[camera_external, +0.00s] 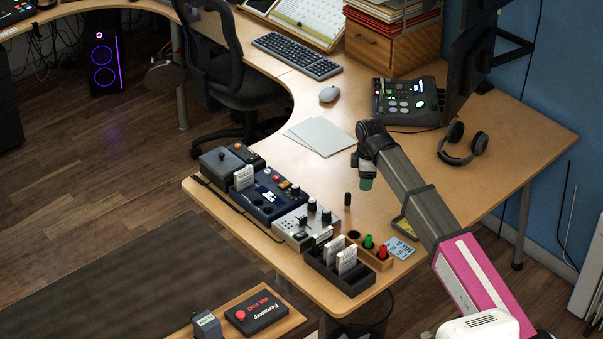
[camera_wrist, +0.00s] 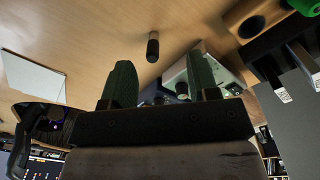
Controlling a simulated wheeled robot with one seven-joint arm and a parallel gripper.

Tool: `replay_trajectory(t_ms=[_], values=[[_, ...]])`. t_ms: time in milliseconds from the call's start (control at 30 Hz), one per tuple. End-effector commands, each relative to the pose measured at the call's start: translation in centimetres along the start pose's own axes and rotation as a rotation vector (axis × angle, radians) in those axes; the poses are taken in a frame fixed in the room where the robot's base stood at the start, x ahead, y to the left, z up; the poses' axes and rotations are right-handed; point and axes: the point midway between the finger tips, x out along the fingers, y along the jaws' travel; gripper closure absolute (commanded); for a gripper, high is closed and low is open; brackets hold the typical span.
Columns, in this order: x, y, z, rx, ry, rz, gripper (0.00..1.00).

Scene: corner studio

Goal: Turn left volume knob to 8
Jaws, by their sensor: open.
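A silver control box (camera_external: 293,236) with several black knobs (camera_external: 312,205) stands near the desk's front edge. I cannot read its labels or tell which knob is the left volume knob, nor its setting. The box shows partly behind my fingers in the wrist view (camera_wrist: 176,74). A dark blue unit (camera_external: 262,203) with more small knobs stands beside it on the left. My gripper (camera_external: 366,181) is up and to the right of the silver box, above the desk, apart from the knobs. Its two green fingers (camera_wrist: 162,82) are spread with nothing held between them.
A loose black cylinder (camera_external: 347,199) stands on the desk between my gripper and the silver box. A black card holder (camera_external: 340,277) and a wooden tray (camera_external: 383,262) with green and red items stand right of the box. Paper sheets (camera_external: 320,136) lie behind; bare desk surrounds them.

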Motion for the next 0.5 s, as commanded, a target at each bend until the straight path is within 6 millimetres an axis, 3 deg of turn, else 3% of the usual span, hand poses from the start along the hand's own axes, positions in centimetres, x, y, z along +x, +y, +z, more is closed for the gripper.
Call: replay_trajectory(t_ms=[33,200,333,500], values=[[-0.6,-1.2,-2.5,-0.095,-0.003,-0.001,0.45],[-2.0,-4.6,-8.1,-0.363,-0.012,-0.005,0.45],[-2.6,-6.2,-10.6,-0.489,-0.016,-0.008,0.45],[-2.6,-7.0,-11.5,-0.544,-0.018,-0.01,0.45]])
